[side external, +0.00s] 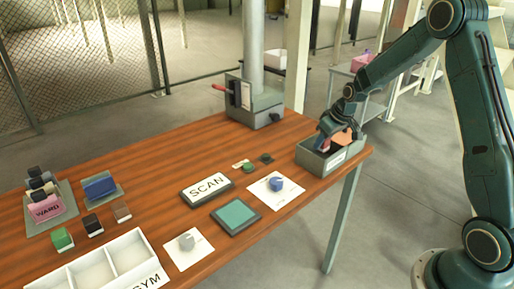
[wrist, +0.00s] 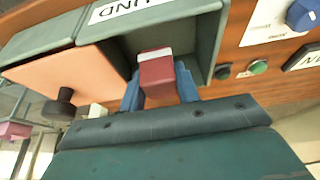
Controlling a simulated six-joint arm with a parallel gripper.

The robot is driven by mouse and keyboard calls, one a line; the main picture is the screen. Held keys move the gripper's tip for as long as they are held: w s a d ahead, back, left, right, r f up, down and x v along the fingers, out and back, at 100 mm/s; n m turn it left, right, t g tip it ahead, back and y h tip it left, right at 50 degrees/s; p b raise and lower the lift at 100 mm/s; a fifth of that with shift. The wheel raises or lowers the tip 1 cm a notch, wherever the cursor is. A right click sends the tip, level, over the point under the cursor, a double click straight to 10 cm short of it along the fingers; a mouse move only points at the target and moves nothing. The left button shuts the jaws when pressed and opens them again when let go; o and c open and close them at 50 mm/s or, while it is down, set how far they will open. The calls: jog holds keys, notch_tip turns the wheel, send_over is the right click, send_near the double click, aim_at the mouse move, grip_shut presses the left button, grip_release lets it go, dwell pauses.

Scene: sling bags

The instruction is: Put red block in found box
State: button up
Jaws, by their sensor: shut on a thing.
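The red block (wrist: 157,76), with a pale strip along one end, is between the blue fingers of my gripper (wrist: 158,90) in the wrist view. The gripper is shut on it. The found box (wrist: 209,40) is a grey-green box whose label reads upside down, partly cut off. The block is over or within the box's open dark part; its exact height is unclear. In the side external view my gripper (side external: 335,136) is at the found box (side external: 314,159) on the table's right end, and hides most of the block.
An orange panel (wrist: 65,85) with a dark knob (wrist: 60,105) lies beside the block at the box. A blue dial (side external: 277,184), a SCAN plate (side external: 207,188) and small buttons are nearby.

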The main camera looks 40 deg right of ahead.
aim_at(322, 151)
jog(key=shift+f, duration=2.25)
jog(key=shift+f, duration=0.1)
jog(key=o, duration=1)
jog(key=shift+c, duration=0.2)
jog(key=v, duration=1)
jog(key=shift+s+r, duration=0.1)
jog(key=shift+r, duration=0.1)
jog(key=shift+v, duration=0.9)
